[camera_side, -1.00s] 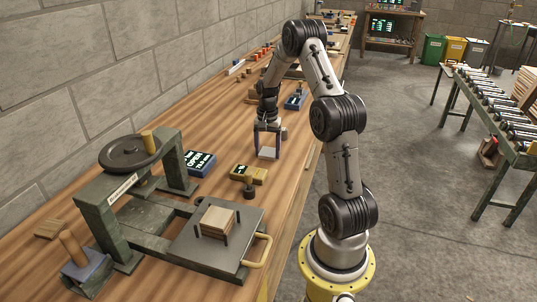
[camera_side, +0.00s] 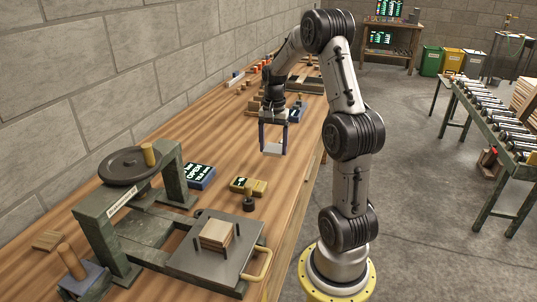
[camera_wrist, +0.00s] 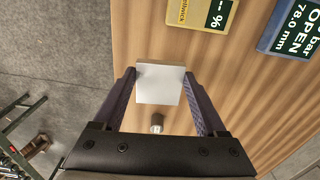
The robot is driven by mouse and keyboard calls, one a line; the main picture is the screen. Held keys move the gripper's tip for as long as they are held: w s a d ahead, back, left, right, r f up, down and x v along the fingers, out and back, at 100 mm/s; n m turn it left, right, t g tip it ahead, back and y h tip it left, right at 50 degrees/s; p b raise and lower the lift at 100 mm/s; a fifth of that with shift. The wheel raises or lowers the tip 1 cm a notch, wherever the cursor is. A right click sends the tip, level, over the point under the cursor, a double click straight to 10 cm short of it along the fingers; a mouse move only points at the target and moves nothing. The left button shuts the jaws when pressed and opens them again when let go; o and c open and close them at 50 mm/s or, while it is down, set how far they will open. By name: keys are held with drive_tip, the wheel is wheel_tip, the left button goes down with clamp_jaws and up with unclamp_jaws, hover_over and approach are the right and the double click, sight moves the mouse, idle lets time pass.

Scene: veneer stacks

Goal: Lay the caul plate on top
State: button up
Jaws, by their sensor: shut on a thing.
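The caul plate is a thin pale grey square (camera_side: 272,150). My gripper (camera_side: 273,146) is shut on it, with a finger on each of two opposite edges, and holds it above the bench. In the wrist view the plate (camera_wrist: 160,86) lies between the fingertips of my gripper (camera_wrist: 160,76). The veneer stack (camera_side: 217,235) is a squarish pile of light wood sheets between dark upright pins. It rests on the press's grey platen (camera_side: 245,236), nearer the camera than my gripper.
The press frame with its black handwheel (camera_side: 130,166) stands left of the platen. A yellow meter (camera_side: 250,186), a small dark knobbed piece (camera_side: 249,202) and a blue OPEN display (camera_side: 199,175) lie between my gripper and the press. Several small items sit farther back on the bench.

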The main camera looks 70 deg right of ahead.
drive_tip(key=s+a+r, duration=0.3)
drive_tip(key=a+r, duration=0.1)
drive_tip(key=a, duration=0.7)
drive_tip(key=s+a+r, duration=0.4)
drive_tip(key=a, duration=0.7)
drive_tip(key=s+a+r, duration=0.3)
drive_tip(key=a+r, duration=0.1)
drive_tip(key=a, duration=0.7)
hover_over(214, 233)
drive_tip(key=s, duration=0.1)
wheel_tip(214, 233, down, 8)
drive_tip(key=shift+f, duration=0.15)
drive_tip(key=shift+w+f, duration=0.15)
drive_tip(key=shift+f, duration=0.05)
drive_tip(key=shift+w+f, duration=0.2)
drive_tip(key=shift+f, duration=0.8)
drive_tip(key=shift+w+f, duration=0.2)
drive_tip(key=shift+f, duration=0.8)
drive_tip(key=shift+f, duration=0.1)
